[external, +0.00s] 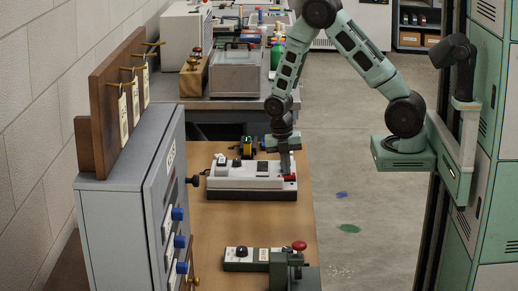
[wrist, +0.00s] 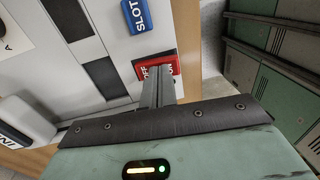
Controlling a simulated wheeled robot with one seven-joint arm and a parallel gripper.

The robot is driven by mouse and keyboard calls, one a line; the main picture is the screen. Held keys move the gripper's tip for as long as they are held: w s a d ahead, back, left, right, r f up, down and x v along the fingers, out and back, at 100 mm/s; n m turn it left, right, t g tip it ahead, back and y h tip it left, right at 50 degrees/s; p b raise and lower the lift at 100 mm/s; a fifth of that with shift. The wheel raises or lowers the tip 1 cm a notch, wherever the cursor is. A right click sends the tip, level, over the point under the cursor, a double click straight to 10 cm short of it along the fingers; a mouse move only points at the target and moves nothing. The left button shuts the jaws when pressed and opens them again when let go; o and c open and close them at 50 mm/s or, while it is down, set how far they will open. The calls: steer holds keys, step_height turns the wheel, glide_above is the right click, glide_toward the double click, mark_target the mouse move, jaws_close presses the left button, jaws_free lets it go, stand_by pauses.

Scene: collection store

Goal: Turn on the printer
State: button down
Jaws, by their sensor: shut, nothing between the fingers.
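A white device with a black base, which I take as the printer (external: 240,183), sits on the wooden table. It also shows in the wrist view (wrist: 125,45). A red switch (wrist: 170,62) is at its right end, with white lettering partly hidden by my fingers; "OFF" can be read. The red switch shows as a small patch in the external view (external: 290,178). My gripper (wrist: 157,75) is shut and empty, pointing down, its fingertips at the red switch. I cannot tell whether they touch or press it. It also shows in the external view (external: 286,170).
A blue "SLOT" button (wrist: 138,14) lies close to the red switch. A grey cabinet (external: 125,215) with blue knobs stands at left. A dark control box (external: 250,258) and a machine with a red knob (external: 299,246) are at the front. Green lockers (external: 497,180) line the right.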

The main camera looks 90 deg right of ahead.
step_height(320, 180, up, 14)
steer(key=w+p, duration=0.2)
steer(key=p, duration=0.1)
steer(key=shift+w+f, duration=0.15)
steer(key=shift+w, duration=0.15)
stand_by(0.4)
steer(key=s+p, duration=0.1)
steer(key=p, duration=0.2)
steer(key=shift+s+g, duration=0.2)
steer(key=shift+g, duration=0.2)
steer(key=s+f, duration=0.1)
steer(key=f, duration=0.3)
steer(key=f+p, duration=0.1)
steer(key=f, duration=0.4)
steer(key=s+f+p, duration=0.1)
steer(key=f, duration=0.3)
steer(key=shift+s+f, duration=0.3)
